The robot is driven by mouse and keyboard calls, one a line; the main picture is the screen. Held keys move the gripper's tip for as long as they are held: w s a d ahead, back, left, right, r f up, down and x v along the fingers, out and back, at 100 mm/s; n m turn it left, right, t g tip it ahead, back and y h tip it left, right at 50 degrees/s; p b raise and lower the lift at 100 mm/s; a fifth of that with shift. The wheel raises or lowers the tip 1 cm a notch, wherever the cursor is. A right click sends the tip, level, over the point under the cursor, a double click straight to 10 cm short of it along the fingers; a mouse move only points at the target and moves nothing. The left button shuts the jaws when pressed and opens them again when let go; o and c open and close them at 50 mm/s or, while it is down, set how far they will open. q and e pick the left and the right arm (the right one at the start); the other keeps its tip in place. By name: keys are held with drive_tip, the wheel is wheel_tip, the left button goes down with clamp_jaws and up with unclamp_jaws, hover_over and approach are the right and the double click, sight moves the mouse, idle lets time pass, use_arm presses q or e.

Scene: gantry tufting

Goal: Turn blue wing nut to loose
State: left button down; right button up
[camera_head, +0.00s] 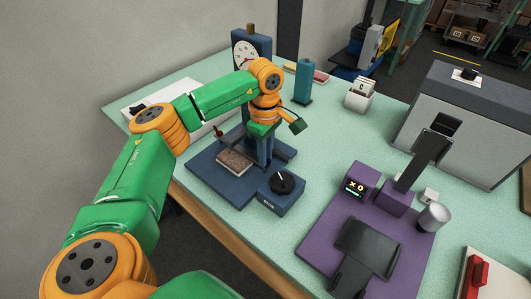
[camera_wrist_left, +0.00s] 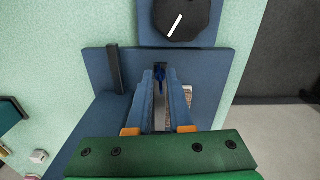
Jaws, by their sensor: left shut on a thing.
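My left gripper (camera_wrist_left: 160,72) is shut on the blue wing nut (camera_wrist_left: 160,76), a small darker blue piece between its fingertips in the left wrist view. The fingers hide most of the nut, and I cannot tell its angle. In the head view my left gripper (camera_head: 263,150) points down over the blue test stand (camera_head: 212,181), and the nut cannot be made out there. My right gripper is not in view.
A carpet sample (camera_head: 235,161) lies on the stand's base. A box with a black dial (camera_head: 283,182) sits at the base's front, close to the fingers. A round gauge (camera_head: 244,54) stands behind my arm. A purple device (camera_head: 326,227) is to the right.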

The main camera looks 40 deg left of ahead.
use_arm(q)
drive_tip(key=shift+n, duration=0.3)
drive_tip(key=shift+w+n+p, duration=0.1)
drive_tip(key=shift+n+p, duration=0.25)
drive_tip(key=shift+n, duration=2.45)
drive_tip(key=c, duration=1)
unclamp_jaws()
drive_tip(key=shift+c, duration=0.2)
wheel_tip(320, 180, up, 7)
drive_tip(key=shift+r+b, duration=0.1)
drive_tip(key=shift+b, duration=0.5)
